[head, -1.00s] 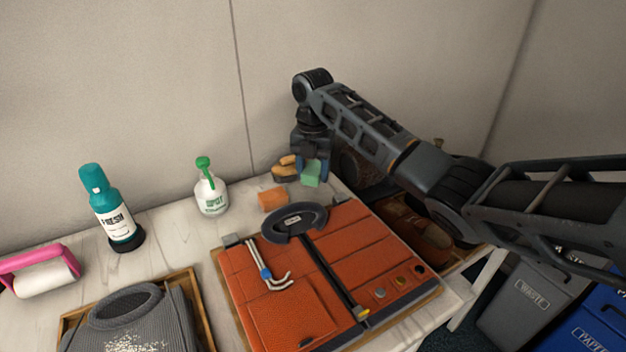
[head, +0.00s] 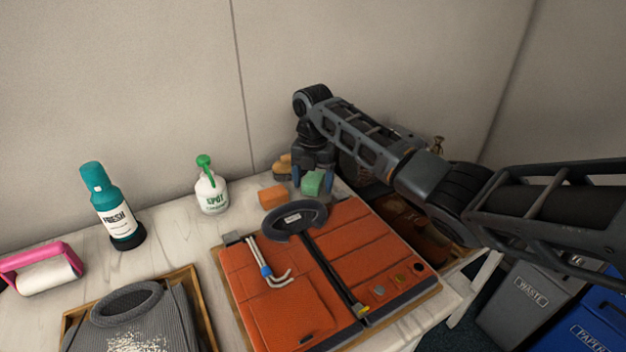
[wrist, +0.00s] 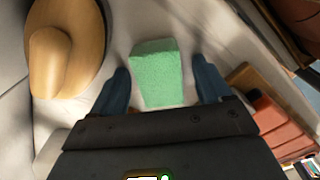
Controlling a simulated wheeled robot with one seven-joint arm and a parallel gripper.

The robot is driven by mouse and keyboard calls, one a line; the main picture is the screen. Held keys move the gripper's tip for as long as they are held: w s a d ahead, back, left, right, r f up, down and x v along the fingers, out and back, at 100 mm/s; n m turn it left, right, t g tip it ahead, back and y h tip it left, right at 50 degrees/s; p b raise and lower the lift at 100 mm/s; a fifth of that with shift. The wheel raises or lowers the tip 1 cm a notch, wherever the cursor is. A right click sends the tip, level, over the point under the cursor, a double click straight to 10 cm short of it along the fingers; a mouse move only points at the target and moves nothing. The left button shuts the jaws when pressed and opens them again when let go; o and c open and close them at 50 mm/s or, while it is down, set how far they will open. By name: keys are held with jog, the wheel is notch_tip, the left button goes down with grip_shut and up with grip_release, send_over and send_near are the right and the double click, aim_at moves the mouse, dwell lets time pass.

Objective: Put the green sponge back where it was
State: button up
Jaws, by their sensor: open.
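The green sponge (head: 313,183) stands on the white table towards the back, beside the orange sponge (head: 272,196). In the wrist view the green sponge (wrist: 156,74) lies between the two blue fingers of my gripper (wrist: 160,85), with a gap on either side. My gripper (head: 313,179) points down at the sponge in the head view and its jaws are open. Part of the sponge is hidden by a finger in the head view.
A wooden-handled brush (head: 283,166) is left of my gripper, also in the wrist view (wrist: 62,50).

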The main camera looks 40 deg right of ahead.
aim_at(313, 178)
notch_tip(313, 178, up, 12)
jog(key=b, duration=0.1)
jog(key=shift+r, duration=0.15)
dwell(0.5)
dwell(0.5)
